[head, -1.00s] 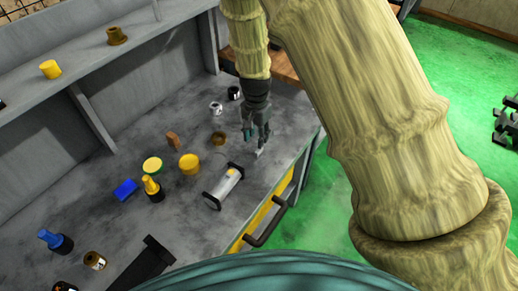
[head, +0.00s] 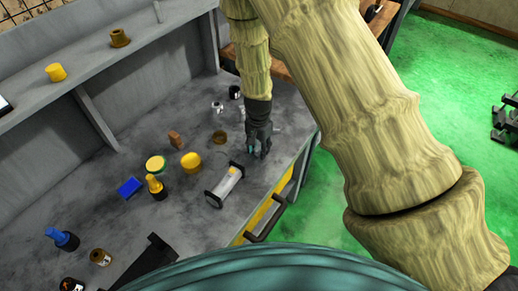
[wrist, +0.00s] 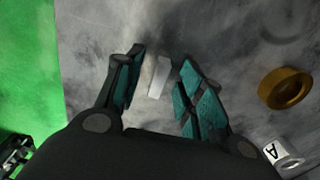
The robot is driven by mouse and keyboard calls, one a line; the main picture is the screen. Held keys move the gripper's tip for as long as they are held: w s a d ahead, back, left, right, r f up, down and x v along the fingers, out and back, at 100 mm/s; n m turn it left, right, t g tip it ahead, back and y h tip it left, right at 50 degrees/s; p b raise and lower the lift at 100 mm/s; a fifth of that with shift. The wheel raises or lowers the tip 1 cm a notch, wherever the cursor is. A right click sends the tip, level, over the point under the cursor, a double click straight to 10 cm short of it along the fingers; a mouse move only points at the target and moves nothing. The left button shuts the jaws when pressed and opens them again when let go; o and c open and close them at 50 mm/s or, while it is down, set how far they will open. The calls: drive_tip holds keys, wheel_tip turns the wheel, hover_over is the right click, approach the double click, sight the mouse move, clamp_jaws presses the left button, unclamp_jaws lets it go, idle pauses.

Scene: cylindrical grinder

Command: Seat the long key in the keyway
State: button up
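A short pale grey bar, which looks like the key (wrist: 159,77), shows between my fingers in the wrist view. My gripper (wrist: 162,55) is open, with a gap on each side of the bar. I cannot tell how far the bar lies beneath the fingertips. In the head view my gripper (head: 259,150) is low over the bench, and the bar is not clearly made out there. A grey cylinder with black end pieces (head: 226,184), possibly the shaft, lies just below my gripper in the picture. No keyway can be made out on it.
A brass ring (wrist: 285,88) and a white cylinder lettered A (wrist: 283,157) are at the right in the wrist view. A yellow pot (head: 190,162) and a blue block (head: 130,187) stand left of the shaft. The bench's front edge and drawer handle (head: 266,221) are close by.

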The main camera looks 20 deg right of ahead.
drive_tip(key=shift+f, duration=0.1)
clamp_jaws()
idle(0.4)
